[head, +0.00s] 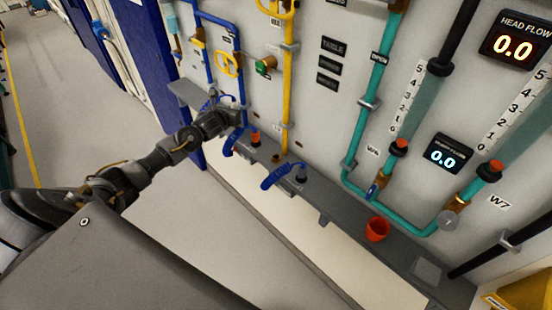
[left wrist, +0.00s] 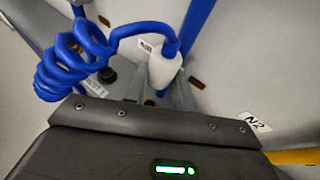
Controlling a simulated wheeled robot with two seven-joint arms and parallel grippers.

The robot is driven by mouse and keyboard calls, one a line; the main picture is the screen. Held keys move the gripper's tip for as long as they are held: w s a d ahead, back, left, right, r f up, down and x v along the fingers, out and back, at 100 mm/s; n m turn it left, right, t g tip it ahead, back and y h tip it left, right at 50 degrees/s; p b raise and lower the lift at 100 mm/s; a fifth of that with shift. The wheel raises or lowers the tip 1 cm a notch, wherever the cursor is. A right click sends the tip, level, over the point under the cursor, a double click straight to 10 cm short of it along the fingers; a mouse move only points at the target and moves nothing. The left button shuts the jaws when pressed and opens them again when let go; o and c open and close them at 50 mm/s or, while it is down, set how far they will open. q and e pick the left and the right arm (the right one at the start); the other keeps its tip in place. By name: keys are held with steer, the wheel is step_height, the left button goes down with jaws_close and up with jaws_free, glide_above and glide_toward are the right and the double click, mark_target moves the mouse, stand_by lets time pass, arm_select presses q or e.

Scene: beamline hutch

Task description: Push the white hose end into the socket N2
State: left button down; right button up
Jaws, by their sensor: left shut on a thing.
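The white hose end (left wrist: 164,68) is upright between the fingers of my left gripper (left wrist: 160,88) in the left wrist view. A blue coiled hose (left wrist: 62,65) loops over to its top. The gripper is shut on the hose end. In the head view my left gripper (head: 236,117) is at the wall beside the blue pipe, above the grey ledge. The N2 label (left wrist: 256,122) shows on the wall to the right in the left wrist view. I cannot make out the N2 socket itself, nor what is under the hose end. My right gripper is not in view.
A yellow pipe (head: 287,95) and a blue pipe (head: 241,75) run down the wall. Another blue coiled hose (head: 278,177) and an orange-red cup (head: 377,229) are on the grey ledge (head: 330,205). Teal pipes (head: 371,90) stand further right. The floor at left is clear.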

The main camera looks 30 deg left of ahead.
mark_target(272, 162)
arm_select(q)
steer(key=shift+d, duration=0.1)
steer(key=d+m+h+b, duration=0.1)
steer(key=d, duration=0.2)
steer(key=d+m+h+b, duration=0.1)
steer(key=d+h, duration=0.1)
steer(key=d, duration=0.1)
steer(key=s+d+m+h+b, duration=0.1)
steer(key=d, duration=0.2)
steer(key=shift+d+f, duration=0.35)
steer(key=s+d+m+g+h+b, duration=0.15)
steer(key=s+d+m+h, duration=0.35)
steer(key=d, duration=0.5)
steer(key=shift+t, duration=0.25)
steer(key=shift+s+f+b, duration=0.15)
steer(key=shift+f+b, duration=1.95)
steer(key=shift+f, duration=0.9)
steer(key=shift+f+b, duration=0.55)
steer(key=shift+b, duration=0.05)
steer(key=c, duration=1.1)
jaws_free()
steer(key=shift+o, duration=0.2)
